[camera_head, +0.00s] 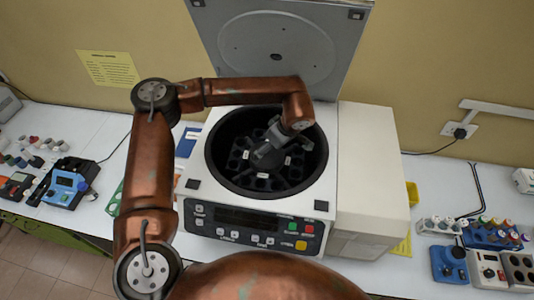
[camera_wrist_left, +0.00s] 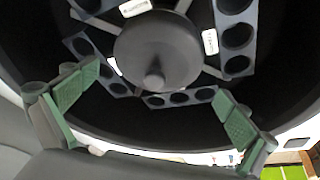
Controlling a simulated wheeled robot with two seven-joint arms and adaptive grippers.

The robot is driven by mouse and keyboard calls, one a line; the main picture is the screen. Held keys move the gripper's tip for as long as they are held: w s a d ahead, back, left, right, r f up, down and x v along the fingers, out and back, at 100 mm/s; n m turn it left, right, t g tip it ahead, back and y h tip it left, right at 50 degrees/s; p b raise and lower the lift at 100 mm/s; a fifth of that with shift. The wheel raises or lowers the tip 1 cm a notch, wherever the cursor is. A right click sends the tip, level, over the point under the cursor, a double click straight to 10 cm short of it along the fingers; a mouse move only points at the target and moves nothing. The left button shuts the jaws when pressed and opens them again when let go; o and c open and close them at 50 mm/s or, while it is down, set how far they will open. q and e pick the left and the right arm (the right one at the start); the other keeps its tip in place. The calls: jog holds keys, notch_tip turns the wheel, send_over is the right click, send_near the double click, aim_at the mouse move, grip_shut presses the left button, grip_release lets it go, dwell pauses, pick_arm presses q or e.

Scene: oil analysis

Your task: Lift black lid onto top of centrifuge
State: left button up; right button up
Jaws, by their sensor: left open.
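The centrifuge (camera_head: 260,218) is a white box with a control panel on its front and a round black bowl. Its grey hinged cover (camera_head: 285,45) stands open at the back. In the left wrist view, a dark round lid-like disc (camera_wrist_left: 180,35) with a central knob (camera_wrist_left: 154,80) sits over the middle of the rotor. The gripper mostly hides it in the head view. My left gripper (camera_head: 266,150) reaches down into the bowl. In the left wrist view, its open green-padded fingers (camera_wrist_left: 156,88) are spread on either side of the knob, with nothing between them. My right gripper is not in view.
Tube holders (camera_wrist_left: 236,35) with labels surround the disc, inside the bowl wall (camera_head: 215,165). A blue device (camera_head: 65,185) and small bottles stand at the left of the bench. Racks with coloured caps (camera_head: 495,235) and small devices stand at the right.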

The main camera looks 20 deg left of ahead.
aim_at(267, 154)
pick_arm(q)
jog(key=shift+w+a+f+p, duration=0.25)
jog(key=shift+f+p, duration=0.05)
jog(key=shift+f, duration=0.25)
jog(key=shift+w+a+f+p, duration=0.25)
jog(key=shift+f+p, duration=0.05)
jog(key=shift+f, duration=0.25)
jog(key=x, duration=0.1)
jog(key=p+x, duration=0.1)
jog(key=x, duration=0.1)
jog(key=shift+s, duration=0.2)
jog(key=shift+w+f, duration=0.15)
jog(key=c, duration=0.8)
jog(key=shift+c, duration=0.6)
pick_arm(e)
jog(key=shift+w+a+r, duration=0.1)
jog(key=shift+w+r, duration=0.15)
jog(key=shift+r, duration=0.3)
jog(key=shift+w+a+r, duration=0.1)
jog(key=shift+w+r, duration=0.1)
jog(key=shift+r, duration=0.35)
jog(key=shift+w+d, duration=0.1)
